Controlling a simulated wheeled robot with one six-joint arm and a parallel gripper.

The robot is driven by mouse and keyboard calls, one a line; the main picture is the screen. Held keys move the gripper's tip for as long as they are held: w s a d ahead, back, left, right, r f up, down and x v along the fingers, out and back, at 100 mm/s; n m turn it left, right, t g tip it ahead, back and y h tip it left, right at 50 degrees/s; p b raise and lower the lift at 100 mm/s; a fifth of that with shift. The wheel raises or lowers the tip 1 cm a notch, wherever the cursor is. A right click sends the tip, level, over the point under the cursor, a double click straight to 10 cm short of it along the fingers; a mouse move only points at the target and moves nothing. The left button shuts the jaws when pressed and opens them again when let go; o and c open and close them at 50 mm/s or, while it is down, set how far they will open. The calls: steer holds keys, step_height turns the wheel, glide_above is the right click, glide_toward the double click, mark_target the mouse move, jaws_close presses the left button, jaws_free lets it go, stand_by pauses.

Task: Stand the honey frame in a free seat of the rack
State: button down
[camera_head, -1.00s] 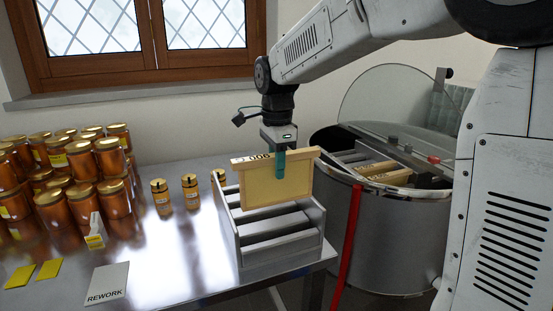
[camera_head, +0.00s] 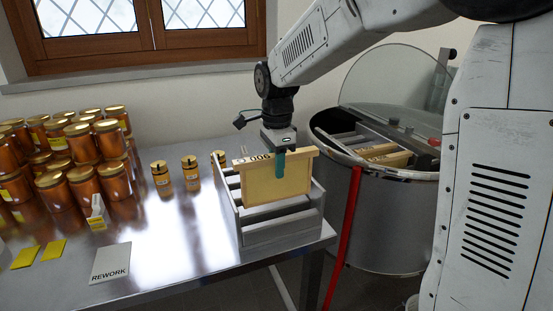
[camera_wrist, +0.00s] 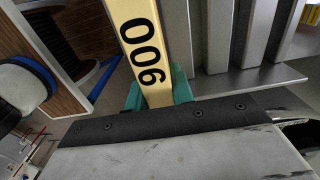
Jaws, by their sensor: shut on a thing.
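The honey frame (camera_head: 277,183) is a pale wooden frame with a yellow comb panel, held upright by its top bar. My gripper (camera_head: 279,163), with teal fingers, is shut on the top bar. The grey slotted rack (camera_head: 283,233) stands at the table's right edge. The frame's lower part is inside the rack's outline, behind its front bar. Whether it touches the rack's bottom is hidden.
Several honey jars (camera_head: 70,165) are stacked at the left. Small jars (camera_head: 191,173) stand behind and left of the rack. A REWORK card (camera_head: 110,263) and yellow cards lie in front. An open steel drum (camera_head: 390,220) holding other frames stands right, beside a red post (camera_head: 345,235).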

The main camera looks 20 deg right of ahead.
mark_target(277, 199)
steer(key=shift+f, duration=4.6)
steer(key=shift+f, duration=0.2)
steer(key=c, duration=1.1)
jaws_free()
steer(key=shift+f, duration=0.1)
step_height(277, 199, up, 8)
